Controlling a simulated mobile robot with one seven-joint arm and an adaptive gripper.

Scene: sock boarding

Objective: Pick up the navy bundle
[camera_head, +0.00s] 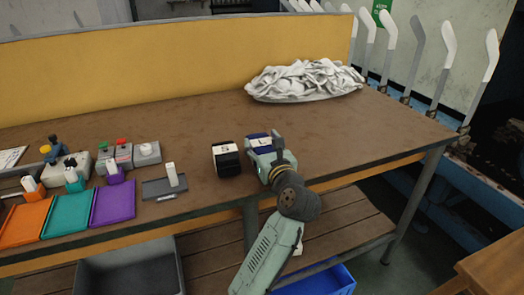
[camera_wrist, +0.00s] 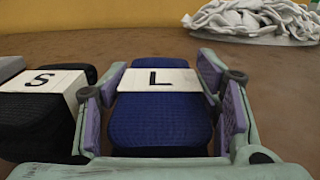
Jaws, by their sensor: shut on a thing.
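The navy bundle (camera_wrist: 160,125) has a white band marked L and sits between my gripper's fingers in the wrist view. My gripper (camera_wrist: 161,112) is shut on it, with one purple-padded finger at each side. In the head view the navy bundle (camera_head: 257,136) shows only in part behind my gripper (camera_head: 268,150). I cannot tell whether the bundle rests on the table or is slightly above it. A black bundle (camera_head: 226,160) with a white band marked S stands just left of my gripper. It also shows at the left of the wrist view (camera_wrist: 28,122).
A pile of white cloth (camera_head: 305,82) lies at the back of the brown table (camera_head: 190,135). Orange (camera_head: 24,222), teal (camera_head: 70,213) and purple (camera_head: 113,204) trays are at the left. A yellow panel (camera_head: 150,65) closes the back. Table room to the right is clear.

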